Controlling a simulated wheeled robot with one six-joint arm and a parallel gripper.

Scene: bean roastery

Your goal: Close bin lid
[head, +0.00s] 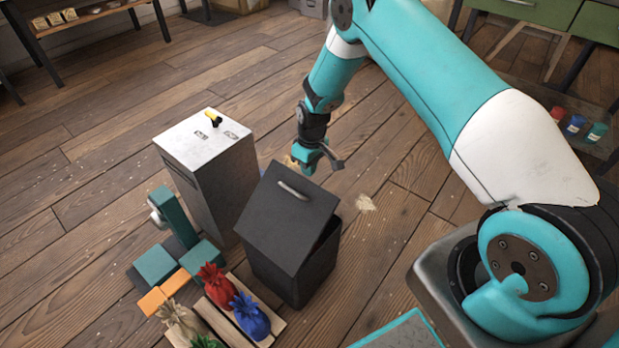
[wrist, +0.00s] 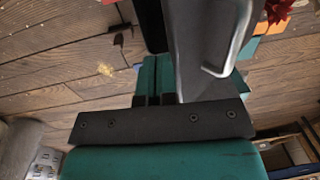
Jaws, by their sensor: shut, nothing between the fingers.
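The dark grey bin (head: 283,277) stands on the floor in the middle of the head view. Its lid (head: 287,215) is partly open and slants, with the far edge raised and a gap showing along the right side. A pale bar handle (head: 293,190) sits near the raised edge. The lid (wrist: 202,40) and handle (wrist: 228,52) also show in the wrist view. My gripper (head: 315,165) is just beyond the raised edge, shut and empty. Its teal fingers (wrist: 156,75) are close beside the lid in the wrist view; I cannot tell whether they touch it.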

